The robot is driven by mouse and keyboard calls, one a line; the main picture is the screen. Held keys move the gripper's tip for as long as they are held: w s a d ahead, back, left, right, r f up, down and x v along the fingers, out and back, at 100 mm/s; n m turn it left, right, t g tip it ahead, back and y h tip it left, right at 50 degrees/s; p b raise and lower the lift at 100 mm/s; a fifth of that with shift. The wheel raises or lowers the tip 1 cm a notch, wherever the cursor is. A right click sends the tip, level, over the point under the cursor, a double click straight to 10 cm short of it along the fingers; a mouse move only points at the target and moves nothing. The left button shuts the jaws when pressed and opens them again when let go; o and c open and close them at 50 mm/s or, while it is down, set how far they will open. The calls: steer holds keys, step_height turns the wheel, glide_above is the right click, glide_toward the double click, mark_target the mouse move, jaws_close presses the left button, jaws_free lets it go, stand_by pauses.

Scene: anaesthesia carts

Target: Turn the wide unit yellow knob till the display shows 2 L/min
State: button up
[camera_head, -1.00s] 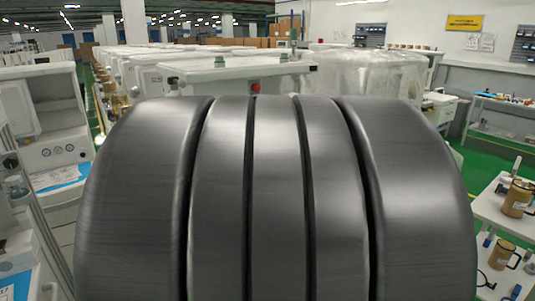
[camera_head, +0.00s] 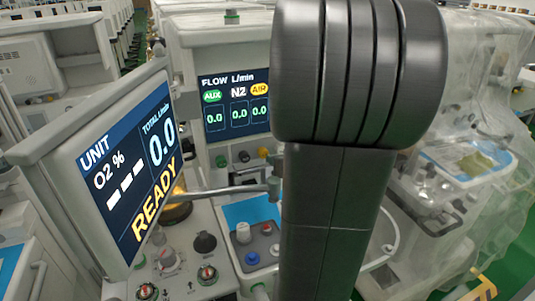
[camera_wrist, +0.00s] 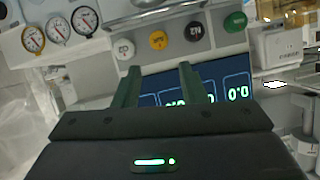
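The yellow knob (camera_head: 263,153) sits on the white panel under the flow display (camera_head: 236,103), right of a black knob (camera_head: 243,157) and a green knob (camera_head: 221,161). The display shows 0.0 under AUX, N2 and AIR. In the wrist view the picture is turned over: the yellow knob (camera_wrist: 158,40) lies between a white knob (camera_wrist: 124,49) and the black knob (camera_wrist: 194,31). My gripper (camera_wrist: 159,68) is open and empty, its two fingers apart in front of the display, short of the yellow knob. My arm hides the gripper in the head view.
A tilted screen (camera_head: 125,165) reading UNIT, 0.0 and READY stands at the left. A grey horizontal bar (camera_head: 228,190) crosses below the knobs. More knobs (camera_head: 205,243) stand on the lower deck. Plastic-wrapped equipment (camera_head: 470,110) is at the right. Three gauges (camera_wrist: 58,29) show in the wrist view.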

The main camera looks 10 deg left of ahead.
mark_target(265, 153)
steer(key=b+x, duration=0.1)
steer(key=x, duration=1)
steer(key=shift+d+f, duration=0.1)
steer(key=shift+c, duration=0.5)
steer(key=c, duration=0.6)
